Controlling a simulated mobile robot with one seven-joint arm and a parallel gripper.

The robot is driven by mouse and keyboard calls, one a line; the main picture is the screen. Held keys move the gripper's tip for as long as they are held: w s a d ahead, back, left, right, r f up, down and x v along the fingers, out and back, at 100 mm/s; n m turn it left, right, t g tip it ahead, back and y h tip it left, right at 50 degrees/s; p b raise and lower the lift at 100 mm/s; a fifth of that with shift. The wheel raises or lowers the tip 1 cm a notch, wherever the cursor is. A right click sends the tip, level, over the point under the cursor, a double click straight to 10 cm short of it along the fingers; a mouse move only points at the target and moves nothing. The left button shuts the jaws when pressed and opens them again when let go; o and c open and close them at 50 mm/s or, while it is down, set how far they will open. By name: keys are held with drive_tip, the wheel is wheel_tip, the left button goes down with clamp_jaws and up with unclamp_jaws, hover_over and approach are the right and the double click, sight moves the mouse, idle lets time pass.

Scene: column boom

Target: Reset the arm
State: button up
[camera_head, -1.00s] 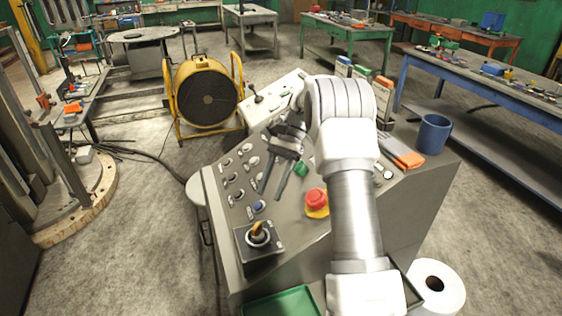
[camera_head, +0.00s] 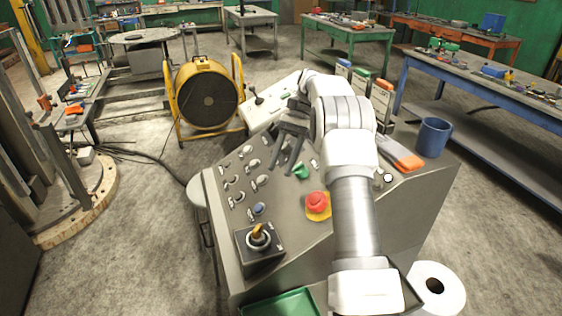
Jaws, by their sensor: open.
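My gripper (camera_head: 281,168) is open and empty above the grey control console (camera_head: 300,235). Its two dark fingers point down and to the left, between the knobs at the left and a green button (camera_head: 301,171). A red emergency button on a yellow base (camera_head: 317,204) is below and right of the fingers. My white arm reaches up from the bottom right and covers part of the console's right and far side.
A joystick (camera_head: 258,238) stands at the console's front left. A blue mug (camera_head: 433,136) and an orange-and-white item (camera_head: 403,155) sit on the right side. A green tray (camera_head: 284,303) is at the front. A yellow fan (camera_head: 206,97) stands on the floor behind.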

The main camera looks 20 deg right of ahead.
drive_tip(key=s+a+r+n+t+h, duration=0.2)
drive_tip(key=s+a+r+t, duration=0.1)
drive_tip(key=s+r, duration=0.35)
drive_tip(key=s+a+r+n+t+h, duration=0.2)
drive_tip(key=s+a+r, duration=0.2)
drive_tip(key=s+r, duration=0.25)
drive_tip(key=s+f+n+t+h, duration=0.1)
drive_tip(key=s+n+t, duration=0.2)
drive_tip(key=s, duration=0.5)
drive_tip(key=s+a+f+n+t+h, duration=0.1)
drive_tip(key=s+f+n+t, duration=0.1)
drive_tip(key=s, duration=0.6)
drive_tip(key=shift+a+n+t+h, duration=0.3)
drive_tip(key=shift+n+t+h, duration=0.1)
drive_tip(key=shift+t, duration=0.4)
drive_tip(key=shift+a, duration=0.15)
